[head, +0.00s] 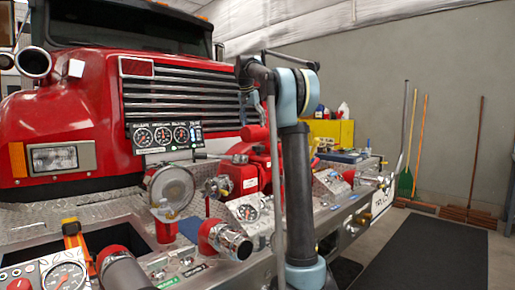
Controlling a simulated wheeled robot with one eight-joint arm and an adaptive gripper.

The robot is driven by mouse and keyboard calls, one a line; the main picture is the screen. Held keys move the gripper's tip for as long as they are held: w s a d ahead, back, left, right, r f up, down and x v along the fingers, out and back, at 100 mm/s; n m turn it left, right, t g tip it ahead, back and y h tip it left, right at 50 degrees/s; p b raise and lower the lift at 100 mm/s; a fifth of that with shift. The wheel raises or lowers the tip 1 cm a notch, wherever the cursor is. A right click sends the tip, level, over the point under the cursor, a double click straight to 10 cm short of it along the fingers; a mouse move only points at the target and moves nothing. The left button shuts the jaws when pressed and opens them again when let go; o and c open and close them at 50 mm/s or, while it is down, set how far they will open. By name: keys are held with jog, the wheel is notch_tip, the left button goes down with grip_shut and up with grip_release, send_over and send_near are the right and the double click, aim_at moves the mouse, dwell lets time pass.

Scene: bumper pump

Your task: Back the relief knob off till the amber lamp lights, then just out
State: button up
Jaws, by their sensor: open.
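I cannot pick out the relief knob or the amber lamp with certainty; the controls are small at this distance. A panel with three round gauges (163,135) stands in front of the grille. A small panel with one gauge (246,212) sits on the bumper deck, partly crowded by fittings. Another gauge (65,277) is at the lower left, next to a red round part (19,285). My arm, with dark links and pale blue joints, rises at the centre and hides part of the deck behind it. I cannot make out my gripper in this view.
The red truck (70,115) fills the left. A chrome outlet with a red collar (228,240) and a round disc-shaped fitting (171,188) stand on the deck. A yellow box (335,131) is behind. A dark mat (425,250) lies on open floor at right; poles lean on the wall.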

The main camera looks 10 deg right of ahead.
aim_at(259, 150)
jog(key=x, duration=1.3)
jog(key=shift+f, duration=0.1)
jog(key=c, duration=1.1)
